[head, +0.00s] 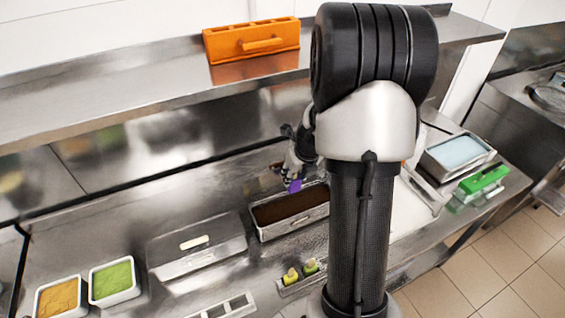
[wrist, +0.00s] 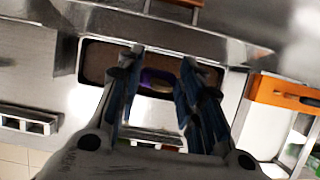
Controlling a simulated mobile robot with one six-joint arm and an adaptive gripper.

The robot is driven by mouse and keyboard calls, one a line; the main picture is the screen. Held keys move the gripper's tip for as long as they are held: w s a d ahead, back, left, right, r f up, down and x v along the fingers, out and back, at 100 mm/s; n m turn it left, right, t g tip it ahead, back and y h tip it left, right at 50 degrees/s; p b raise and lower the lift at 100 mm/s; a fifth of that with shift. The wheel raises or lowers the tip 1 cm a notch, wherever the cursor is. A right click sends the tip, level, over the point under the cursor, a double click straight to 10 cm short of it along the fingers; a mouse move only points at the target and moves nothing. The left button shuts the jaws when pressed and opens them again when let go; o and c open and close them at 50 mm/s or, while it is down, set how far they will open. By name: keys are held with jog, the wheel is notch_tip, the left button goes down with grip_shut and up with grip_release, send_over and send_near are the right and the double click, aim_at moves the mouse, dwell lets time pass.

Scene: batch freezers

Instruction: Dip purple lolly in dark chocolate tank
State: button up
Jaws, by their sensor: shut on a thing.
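The purple lolly (head: 295,185) hangs from my gripper (head: 292,166), partly overlapping the back edge of the dark chocolate tank in the head view. The tank (head: 297,228) is a steel rectangular basin filled with dark brown chocolate. In the wrist view, the lolly (wrist: 157,81) shows purple between my gripper's blue-lined fingers (wrist: 160,85), which are shut on it. The dark tank (wrist: 95,60) lies beyond it there. My own arm hides part of the gripper in the head view. I cannot tell whether the lolly touches the chocolate.
A lidded steel tank (head: 190,258) stands left of the chocolate, with green (head: 114,281) and orange (head: 61,299) tubs farther left. Yellow-green lollies (head: 300,271) sit in front. An orange mould (head: 251,41) rests on the shelf (head: 130,93). A blue-filled tray (head: 457,155) stands right.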

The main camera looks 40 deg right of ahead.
aim_at(296, 183)
jog(key=shift+s+f+b, duration=0.25)
jog(key=shift+s+b, duration=0.05)
jog(key=shift+b, duration=0.05)
jog(key=shift+s+f+b, duration=0.1)
jog(key=shift+f+b, duration=1.85)
jog(key=shift+b, duration=0.25)
jog(key=shift+f, duration=0.3)
jog(key=shift+f+b, duration=3)
jog(key=shift+f, duration=0.75)
jog(key=shift+r+p, duration=0.15)
jog(key=shift+p, duration=0.15)
jog(key=shift+r+p, duration=3.8)
jog(key=shift+p, duration=0.3)
